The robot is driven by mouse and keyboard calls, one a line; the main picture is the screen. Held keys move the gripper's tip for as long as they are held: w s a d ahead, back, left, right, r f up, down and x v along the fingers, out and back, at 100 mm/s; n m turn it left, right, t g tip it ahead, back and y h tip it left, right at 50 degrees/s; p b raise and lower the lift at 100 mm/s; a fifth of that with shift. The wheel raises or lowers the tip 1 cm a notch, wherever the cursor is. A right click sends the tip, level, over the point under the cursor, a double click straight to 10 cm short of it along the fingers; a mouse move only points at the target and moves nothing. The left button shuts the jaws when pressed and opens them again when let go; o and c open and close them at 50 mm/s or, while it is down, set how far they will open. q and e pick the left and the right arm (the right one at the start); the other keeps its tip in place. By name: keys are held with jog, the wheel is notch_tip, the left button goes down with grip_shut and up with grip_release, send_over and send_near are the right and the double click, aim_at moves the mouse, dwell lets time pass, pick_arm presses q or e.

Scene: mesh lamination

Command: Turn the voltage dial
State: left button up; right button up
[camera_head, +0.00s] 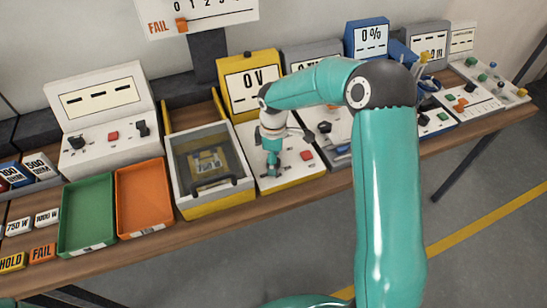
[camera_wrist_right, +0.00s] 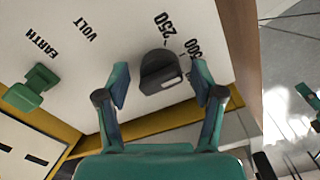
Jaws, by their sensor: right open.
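The voltage dial (camera_wrist_right: 160,70) is a black knob on a white panel in the right wrist view, with VOLT, 250 and 500 printed around it. My right gripper (camera_wrist_right: 161,82) is open, with one finger on each side of the dial; contact cannot be told. In the head view my right gripper (camera_head: 272,160) points down over the white panel (camera_head: 270,186) of the yellow-backed tester and hides the dial. The tester's display (camera_head: 254,79) reads 0 V. My left gripper is not in view.
A red button (camera_head: 306,155) is right of my gripper. A clear-lidded yellow box (camera_head: 178,185) stands to the left, then an orange tray (camera_head: 144,199) and green tray (camera_head: 87,215). More testers line the bench rightward.

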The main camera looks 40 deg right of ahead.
jog(key=c, duration=1.1)
